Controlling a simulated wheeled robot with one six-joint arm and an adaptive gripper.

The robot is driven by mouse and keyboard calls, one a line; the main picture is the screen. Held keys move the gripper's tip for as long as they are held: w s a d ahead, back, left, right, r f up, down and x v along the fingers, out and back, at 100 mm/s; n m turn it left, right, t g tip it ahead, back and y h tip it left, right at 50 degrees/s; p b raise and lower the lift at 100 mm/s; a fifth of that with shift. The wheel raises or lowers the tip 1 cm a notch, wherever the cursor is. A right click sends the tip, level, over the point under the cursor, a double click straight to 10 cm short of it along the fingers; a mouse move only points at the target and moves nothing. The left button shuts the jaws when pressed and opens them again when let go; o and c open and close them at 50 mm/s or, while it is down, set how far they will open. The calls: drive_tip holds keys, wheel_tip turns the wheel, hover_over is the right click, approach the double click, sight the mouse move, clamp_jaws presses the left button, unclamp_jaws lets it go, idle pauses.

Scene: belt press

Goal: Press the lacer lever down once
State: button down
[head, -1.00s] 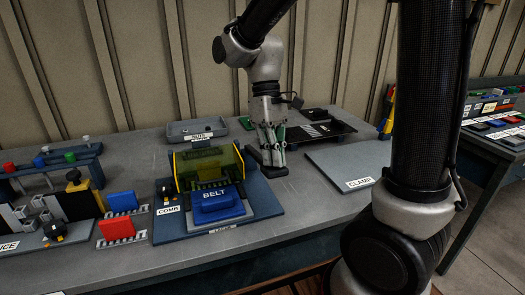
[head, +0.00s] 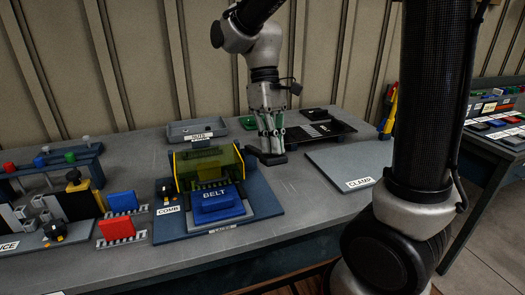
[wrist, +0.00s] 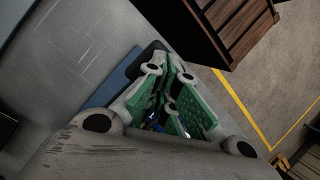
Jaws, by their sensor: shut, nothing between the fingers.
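The lacer (head: 262,200) is a dark blue base plate on the bench, with a yellow see-through guard (head: 207,166) and a blue block marked BELT (head: 217,207). A dark bar (head: 276,159), seemingly the lacer lever's handle, lies at the lacer's back right corner. My gripper (head: 270,151) points down at this bar with its fingers together and nothing between them. The fingertips overlap the bar in the head view; I cannot tell whether they touch it. In the wrist view, the gripper's green-padded fingers (wrist: 168,75) cover most of what lies below, with a dark rounded piece (wrist: 147,54) beside the tips.
A grey tray (head: 190,133) stands behind the lacer. A grey plate marked CLAMP (head: 340,165) lies to the right.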

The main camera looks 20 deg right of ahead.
drive_tip(key=shift+v, duration=2.4)
drive_tip(key=shift+w+a+f, duration=0.1)
drive_tip(key=shift+w+f, duration=0.05)
drive_tip(key=shift+w, duration=0.15)
drive_tip(key=shift+s+d+f+m+t, duration=0.1)
drive_tip(key=shift+d+f+m+t, duration=0.25)
drive_tip(key=shift+f, duration=0.25)
drive_tip(key=shift+s+d+f+m+t, duration=0.1)
drive_tip(key=shift+d+f+m+t, duration=0.2)
drive_tip(key=shift+f, duration=0.35)
drive_tip(key=s+d+r+m+t, duration=0.3)
drive_tip(key=s+d+t, duration=0.4)
drive_tip(key=s+d, duration=0.5)
drive_tip(key=shift+s+d+m, duration=0.15)
drive_tip(key=shift+d+m, duration=0.7)
drive_tip(key=shift+d, duration=0.05)
